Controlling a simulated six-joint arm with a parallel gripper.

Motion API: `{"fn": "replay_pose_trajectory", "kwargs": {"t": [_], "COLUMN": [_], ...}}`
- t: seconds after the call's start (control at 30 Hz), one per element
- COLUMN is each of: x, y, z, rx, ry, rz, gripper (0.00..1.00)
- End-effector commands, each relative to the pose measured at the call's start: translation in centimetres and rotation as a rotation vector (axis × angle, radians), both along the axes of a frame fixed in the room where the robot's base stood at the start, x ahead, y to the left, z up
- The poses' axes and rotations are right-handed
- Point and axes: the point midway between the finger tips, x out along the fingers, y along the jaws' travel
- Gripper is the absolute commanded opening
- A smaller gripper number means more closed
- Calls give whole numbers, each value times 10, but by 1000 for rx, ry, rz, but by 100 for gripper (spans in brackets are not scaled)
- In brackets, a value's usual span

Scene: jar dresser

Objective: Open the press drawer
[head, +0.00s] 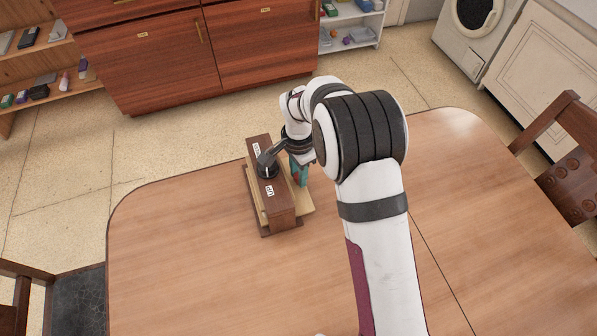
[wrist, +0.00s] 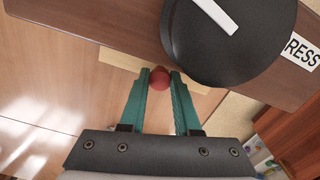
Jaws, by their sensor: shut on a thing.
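The press (head: 283,208) is a brown wooden block on the table, with a black round dial (head: 266,166) on top and white labels, one reading "UP". In the wrist view the dial (wrist: 225,40) lies beside a label ending in "RESS" (wrist: 302,50). A small red knob (wrist: 159,81) sits at the press's near side there. My gripper (wrist: 160,74) has its teal fingers shut on this knob, one on each side. In the head view my gripper (head: 299,173) is at the press's right side, and the knob is hidden. Pale wood (head: 303,207) shows low on that side; I cannot tell how far the drawer is out.
The wooden table (head: 190,270) is clear around the press. Chairs stand at the left (head: 75,300) and right (head: 560,150). Beyond the table are a red-brown cabinet (head: 160,60), shelves and a white washing machine (head: 468,30).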

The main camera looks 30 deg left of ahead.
Motion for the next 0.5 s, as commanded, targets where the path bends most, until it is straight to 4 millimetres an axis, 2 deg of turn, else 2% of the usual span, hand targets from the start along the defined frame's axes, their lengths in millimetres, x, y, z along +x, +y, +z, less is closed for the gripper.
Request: {"fn": "replay_pose_trajectory", "kwargs": {"t": [0.37,0.5], "x": [1,11], "y": [1,-9], "z": [1,1], "rx": [2,2], "ry": [-2,-3], "rz": [0,-3], "gripper": [0,0]}}
